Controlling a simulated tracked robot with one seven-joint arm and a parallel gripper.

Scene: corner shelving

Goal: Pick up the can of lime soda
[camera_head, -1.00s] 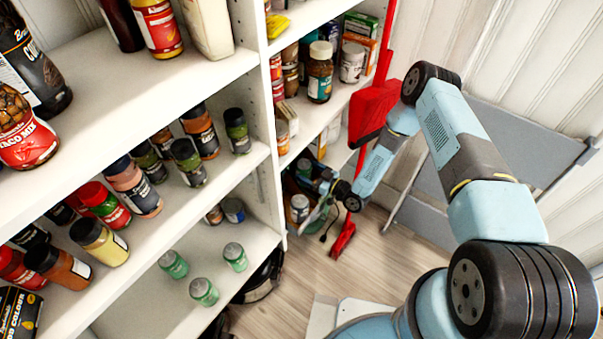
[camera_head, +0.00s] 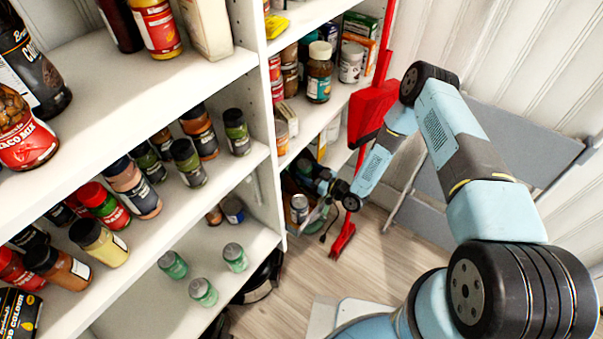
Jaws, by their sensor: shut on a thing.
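A small can with a silvery top (camera_head: 299,205) is low in the right-hand shelf unit, near the floor. Its label is too small and shaded to read, so I cannot tell its flavour from this view. My gripper (camera_head: 314,209) reaches in from the right, low beside the red post. It is shut on this can, with the fingers at the can's right side. The far finger and the can's contact with the shelf are hidden or too small to make out.
A shelf edge and upright panel (camera_head: 267,150) stand left of my gripper. A red post with a red block (camera_head: 372,108) stands close to my forearm. Jars (camera_head: 320,72) fill the shelf above. Three green-bodied containers (camera_head: 203,291) stand on the lower left shelf.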

